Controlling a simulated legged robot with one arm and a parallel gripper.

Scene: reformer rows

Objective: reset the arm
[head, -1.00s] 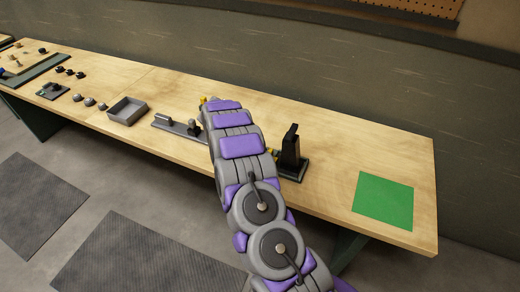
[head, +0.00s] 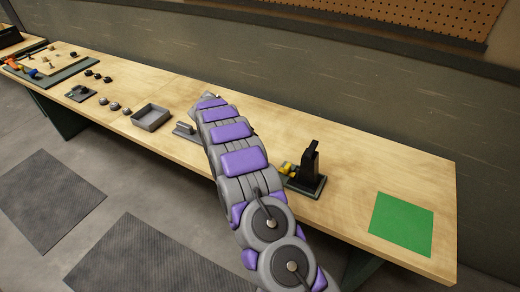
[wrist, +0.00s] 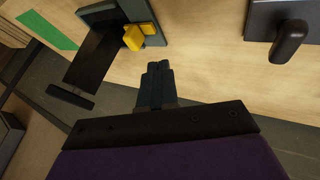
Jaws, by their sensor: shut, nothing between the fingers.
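My gripper (wrist: 156,66) shows in the wrist view with its two dark fingers together and nothing between them. It is over the wooden workbench (head: 380,170), near the bench's front edge. In the head view my purple and grey arm reaches over the bench, and the arm hides the gripper's fingers.
A black upright fixture with a yellow part (head: 308,170) stands right of my arm; its yellow piece (wrist: 134,38) is close to the fingers in the wrist view. A green square (head: 402,224) lies at the right end. A grey tray (head: 151,117) and small parts lie left.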

